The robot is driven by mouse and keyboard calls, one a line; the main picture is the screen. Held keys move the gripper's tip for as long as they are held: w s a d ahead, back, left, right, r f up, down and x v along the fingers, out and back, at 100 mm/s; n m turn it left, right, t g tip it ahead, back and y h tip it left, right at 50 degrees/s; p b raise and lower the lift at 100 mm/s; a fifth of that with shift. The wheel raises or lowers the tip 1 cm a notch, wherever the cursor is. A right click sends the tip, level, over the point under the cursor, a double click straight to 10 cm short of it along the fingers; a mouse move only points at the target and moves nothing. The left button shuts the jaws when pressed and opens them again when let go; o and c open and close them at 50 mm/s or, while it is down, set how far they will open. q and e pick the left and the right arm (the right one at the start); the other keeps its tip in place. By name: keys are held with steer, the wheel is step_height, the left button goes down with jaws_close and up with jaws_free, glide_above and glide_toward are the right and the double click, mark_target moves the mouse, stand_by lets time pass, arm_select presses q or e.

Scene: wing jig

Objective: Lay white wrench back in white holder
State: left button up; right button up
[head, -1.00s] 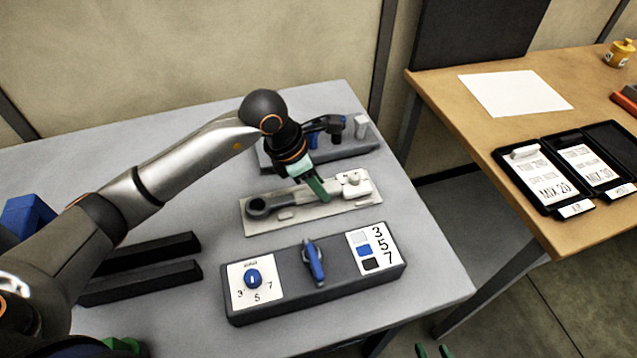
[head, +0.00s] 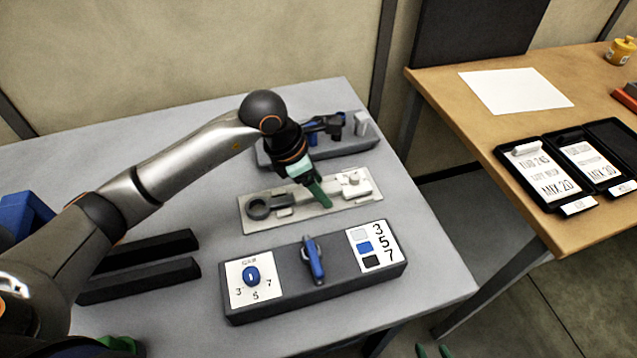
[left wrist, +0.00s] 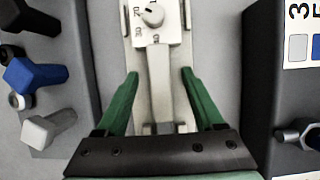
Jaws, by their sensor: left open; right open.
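A pale plate (head: 335,213) lies on the grey table with a dark grey ring at its left end and a white block with a round knob at its right. In the left wrist view, a whitish bar (left wrist: 159,80) lies along it, below the knob block; I cannot tell whether it is the wrench handle. My left gripper (head: 322,198) is open over the plate; in the wrist view its green fingers (left wrist: 158,75) are apart, either side of the bar. A white handle (head: 362,124) stands in the dark rack (head: 345,150), also in the wrist view (left wrist: 48,128). My right gripper (head: 433,351) barely shows, open.
A dark console (head: 290,304) with a blue dial, lever and size card stands in front of the plate. Blue and black handles stand in the rack behind. Two black bars (head: 145,280) lie left. The wooden table (head: 470,125) at right holds black trays.

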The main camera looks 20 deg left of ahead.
arm_select(q)
steer(key=v, duration=1.2)
steer(key=shift+r, duration=0.25)
